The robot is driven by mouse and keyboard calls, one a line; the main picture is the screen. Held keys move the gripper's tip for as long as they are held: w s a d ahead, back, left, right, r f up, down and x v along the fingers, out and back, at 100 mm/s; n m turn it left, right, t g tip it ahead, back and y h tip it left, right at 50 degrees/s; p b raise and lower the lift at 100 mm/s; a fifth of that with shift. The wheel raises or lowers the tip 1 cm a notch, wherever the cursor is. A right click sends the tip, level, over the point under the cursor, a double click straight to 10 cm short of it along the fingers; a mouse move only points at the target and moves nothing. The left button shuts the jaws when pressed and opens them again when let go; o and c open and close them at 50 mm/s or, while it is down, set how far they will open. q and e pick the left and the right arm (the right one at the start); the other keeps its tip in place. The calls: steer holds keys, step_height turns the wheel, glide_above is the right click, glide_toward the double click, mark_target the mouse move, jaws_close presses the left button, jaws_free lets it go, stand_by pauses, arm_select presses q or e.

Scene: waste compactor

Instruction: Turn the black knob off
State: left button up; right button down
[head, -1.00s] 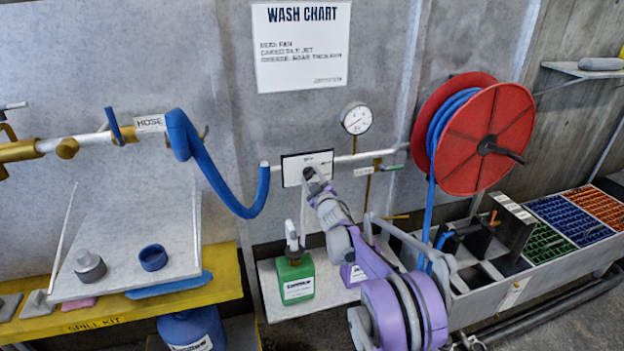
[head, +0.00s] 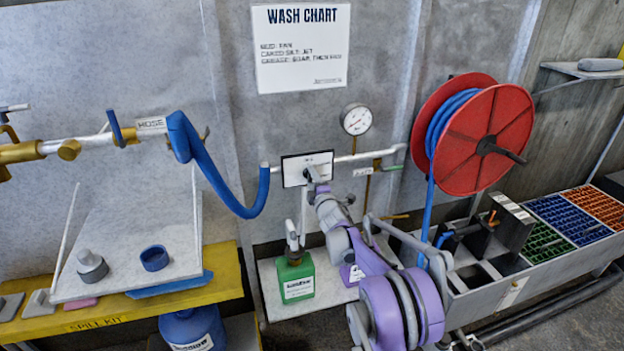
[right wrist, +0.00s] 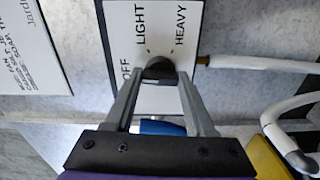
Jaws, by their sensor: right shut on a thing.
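The black knob (right wrist: 159,68) sits on a white panel (right wrist: 128,14) marked OFF, LIGHT and HEAVY. In the right wrist view, OFF is to the knob's left, LIGHT above it and HEAVY above right. Which mark the knob points to is hard to tell. My right gripper (right wrist: 162,76) is shut on the knob, one finger on each side. In the head view, the panel (head: 292,170) is on the wall pipe and my right gripper (head: 314,180) reaches it from below, hiding much of the knob. My left gripper is not in view.
A pressure gauge (head: 356,119) and a red hose reel (head: 488,140) are to the right of the panel. A blue hose (head: 222,188) hangs to its left. A green bottle (head: 295,277) stands below, beside my right arm.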

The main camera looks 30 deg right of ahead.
steer(key=shift+n, duration=0.6)
steer(key=shift+c, duration=1.2)
jaws_free()
steer(key=shift+s, duration=0.1)
steer(key=v, duration=1)
steer(key=shift+s+a+b, duration=0.2)
steer(key=shift+s+b, duration=0.1)
steer(key=shift+b, duration=0.05)
